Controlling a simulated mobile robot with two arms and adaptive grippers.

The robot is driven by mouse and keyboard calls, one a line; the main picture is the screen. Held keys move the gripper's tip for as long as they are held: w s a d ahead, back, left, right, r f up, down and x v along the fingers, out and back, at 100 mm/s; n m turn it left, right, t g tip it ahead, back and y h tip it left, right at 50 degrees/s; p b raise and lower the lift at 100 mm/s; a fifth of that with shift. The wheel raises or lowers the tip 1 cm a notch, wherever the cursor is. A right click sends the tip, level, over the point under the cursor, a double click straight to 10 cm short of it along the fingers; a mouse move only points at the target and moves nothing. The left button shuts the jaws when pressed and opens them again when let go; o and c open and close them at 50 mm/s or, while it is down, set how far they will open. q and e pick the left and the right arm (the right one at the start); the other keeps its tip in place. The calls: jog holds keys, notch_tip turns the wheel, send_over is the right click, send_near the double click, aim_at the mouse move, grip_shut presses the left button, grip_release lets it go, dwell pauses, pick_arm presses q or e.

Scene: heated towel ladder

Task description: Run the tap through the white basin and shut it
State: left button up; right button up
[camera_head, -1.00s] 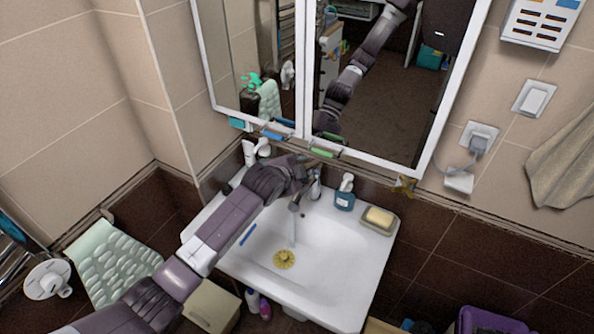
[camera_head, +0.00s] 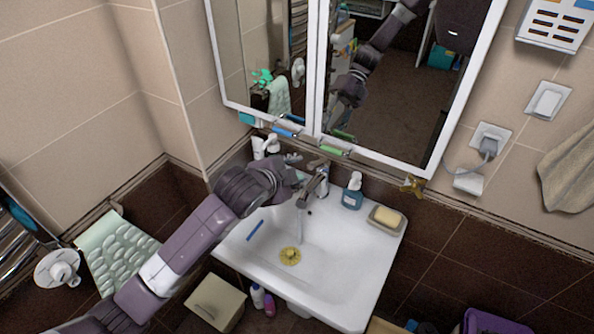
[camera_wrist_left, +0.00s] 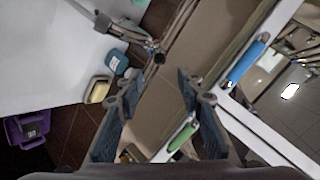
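The white basin (camera_head: 345,265) is mounted below the mirror. The chrome tap (camera_head: 318,182) stands at its back edge, and a thin stream of water (camera_head: 299,224) falls from the spout toward the yellow drain piece (camera_head: 290,256). My left gripper (camera_head: 293,165) is just left of the tap, near the handle, apparently clear of it. In the left wrist view its two fingers are spread with nothing between them, and the tap (camera_wrist_left: 122,32) lies beyond them at upper left. My right gripper is not in view.
A blue soap bottle (camera_head: 352,191) and a soap dish (camera_head: 378,222) are right of the tap. White tubes (camera_head: 265,146) stand behind my left gripper. The mirror (camera_head: 385,100) and its ledge are close above. A blue strip (camera_head: 255,231) lies in the basin's left side.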

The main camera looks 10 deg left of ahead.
pick_arm(q)
jog(key=shift+w+f, duration=0.1)
jog(key=shift+f, duration=0.1)
jog(key=c, duration=0.3)
jog(key=a+f+m+b, duration=0.1)
jog(key=b, duration=0.1)
jog(key=w+a+f+m+t+y+b, duration=0.1)
jog(key=f+b, duration=0.1)
jog(key=a+f+t+b, duration=0.1)
jog(key=b, duration=0.1)
jog(key=shift+w+f+m+y+b, duration=0.25)
jog(key=shift+f+m+y+b, duration=0.05)
jog(key=shift+m, duration=0.1)
grip_shut()
jog(key=m+t+h+b, duration=0.3)
jog(key=m+t+b, duration=0.4)
jog(key=m+b, duration=1.1)
send_near(318, 163)
jog(key=shift+m, duration=0.3)
jog(key=w+p, duration=0.1)
jog(key=w, duration=0.2)
jog(key=w+f+p, duration=0.1)
jog(key=w, duration=0.1)
jog(key=shift+w+d+f+p, duration=0.1)
jog(key=shift+d+p, duration=0.2)
jog(key=shift+d, duration=0.05)
